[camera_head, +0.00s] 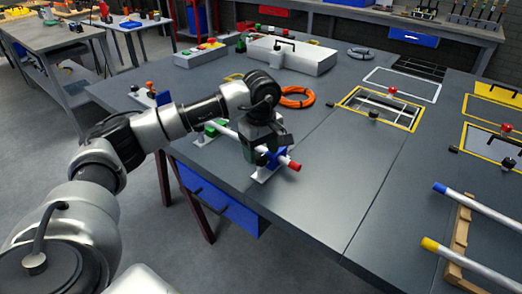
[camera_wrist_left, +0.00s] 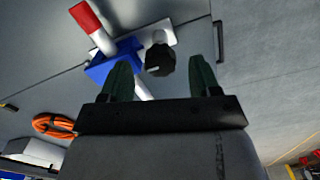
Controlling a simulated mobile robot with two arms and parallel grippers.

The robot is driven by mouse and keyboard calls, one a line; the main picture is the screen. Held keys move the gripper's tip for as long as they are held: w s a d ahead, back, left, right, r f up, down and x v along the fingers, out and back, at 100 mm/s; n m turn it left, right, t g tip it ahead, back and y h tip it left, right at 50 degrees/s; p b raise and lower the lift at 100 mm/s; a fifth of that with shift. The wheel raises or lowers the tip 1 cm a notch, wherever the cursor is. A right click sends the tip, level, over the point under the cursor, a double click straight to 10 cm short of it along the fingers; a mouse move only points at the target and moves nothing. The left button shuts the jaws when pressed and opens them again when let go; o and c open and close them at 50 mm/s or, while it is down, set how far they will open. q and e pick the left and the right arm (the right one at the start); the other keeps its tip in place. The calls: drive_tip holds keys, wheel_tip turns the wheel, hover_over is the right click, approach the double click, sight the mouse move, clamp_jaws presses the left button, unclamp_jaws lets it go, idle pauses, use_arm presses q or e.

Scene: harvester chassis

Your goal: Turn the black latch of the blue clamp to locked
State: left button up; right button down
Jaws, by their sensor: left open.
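The blue clamp (camera_head: 274,158) sits near the front edge of the workbench, around a white pipe with a red end (camera_head: 295,167). In the left wrist view the blue clamp (camera_wrist_left: 112,64) is at upper left, beside the black latch (camera_wrist_left: 160,60) on its light plate. My left gripper (camera_head: 249,158) is above the clamp, pointing down, and partly hides it in the head view. In the wrist view its two dark green fingers (camera_wrist_left: 161,78) are open and apart. The latch shows in the gap just past the fingertips; I cannot tell whether they touch it. My right gripper is out of view.
An orange cable coil (camera_head: 297,97) lies behind my gripper. A grey box (camera_head: 292,56) stands further back. Yellow-framed openings (camera_head: 381,108) are at right. The bench's middle is clear.

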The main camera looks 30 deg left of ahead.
sight(261, 156)
use_arm(q)
wheel_tip(261, 156, up, 10)
drive_tip(key=p, duration=0.5)
drive_tip(key=shift+f+p, duration=0.2)
drive_tip(key=shift+p, duration=0.1)
